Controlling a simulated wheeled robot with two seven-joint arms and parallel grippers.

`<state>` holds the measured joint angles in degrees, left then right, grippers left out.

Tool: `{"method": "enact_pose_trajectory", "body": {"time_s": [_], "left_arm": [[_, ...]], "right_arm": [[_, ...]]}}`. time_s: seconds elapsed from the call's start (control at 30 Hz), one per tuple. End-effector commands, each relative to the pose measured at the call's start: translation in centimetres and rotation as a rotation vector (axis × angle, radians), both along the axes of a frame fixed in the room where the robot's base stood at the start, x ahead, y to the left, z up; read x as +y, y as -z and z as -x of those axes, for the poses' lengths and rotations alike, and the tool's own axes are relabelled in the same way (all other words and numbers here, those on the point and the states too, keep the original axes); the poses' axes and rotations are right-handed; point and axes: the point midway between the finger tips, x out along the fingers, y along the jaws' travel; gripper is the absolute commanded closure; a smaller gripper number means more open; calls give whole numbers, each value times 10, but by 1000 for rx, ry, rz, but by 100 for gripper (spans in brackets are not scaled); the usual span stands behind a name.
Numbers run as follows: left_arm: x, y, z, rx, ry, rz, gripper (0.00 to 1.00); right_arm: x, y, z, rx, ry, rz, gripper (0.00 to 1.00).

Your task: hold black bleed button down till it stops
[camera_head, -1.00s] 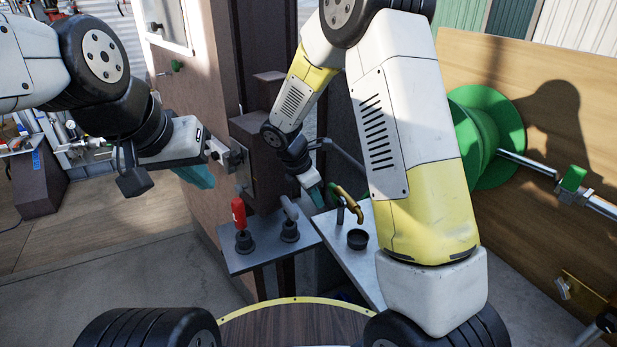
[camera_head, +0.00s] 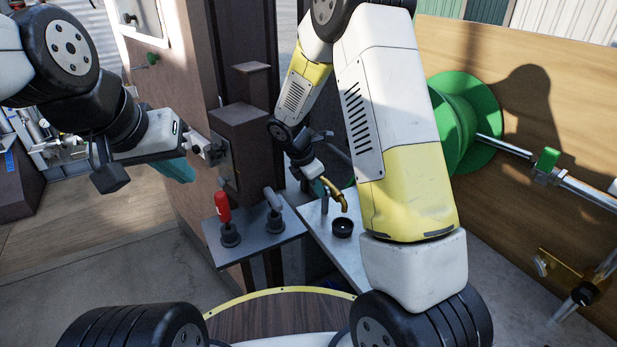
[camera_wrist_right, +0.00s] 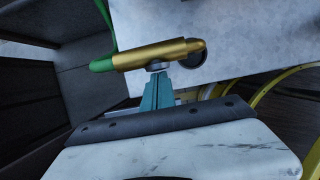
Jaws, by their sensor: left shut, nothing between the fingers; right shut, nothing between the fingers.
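No black bleed button can be clearly made out. A brass spout (camera_head: 334,193) stands over the pale bench, with a black cup (camera_head: 343,228) below its mouth. In the right wrist view, the brass spout (camera_wrist_right: 155,54) crosses just beyond my right gripper (camera_wrist_right: 160,82). Its teal fingers are shut and empty, tips close to a small silver collar (camera_wrist_right: 156,66) on the spout; I cannot tell if they touch. In the head view, my right gripper's fingertips are hidden. My left gripper (camera_head: 180,171) is shut and empty beside the brown post, away from the spout.
A red-handled lever (camera_head: 223,207) and a grey lever (camera_head: 272,199) stand on a grey shelf (camera_head: 250,243) left of the bench (camera_head: 345,262). A brown box with a metal plate (camera_head: 226,163) is near my left gripper. A green reel (camera_head: 466,122) stands right.

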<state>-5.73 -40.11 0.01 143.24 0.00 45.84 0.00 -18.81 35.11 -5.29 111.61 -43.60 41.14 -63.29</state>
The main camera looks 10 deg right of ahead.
Motion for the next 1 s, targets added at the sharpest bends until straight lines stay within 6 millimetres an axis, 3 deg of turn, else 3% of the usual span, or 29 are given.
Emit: {"method": "enact_pose_trajectory", "body": {"time_s": [0.07, 1.0], "left_arm": [[0, 0, 0, 0, 0, 0, 100], [0, 0, 0, 0, 0, 0, 100]], "right_arm": [[-12, 0, -3, -2, 7, 9, 100], [-16, -2, -4, -2, 11, 16, 100]]}}
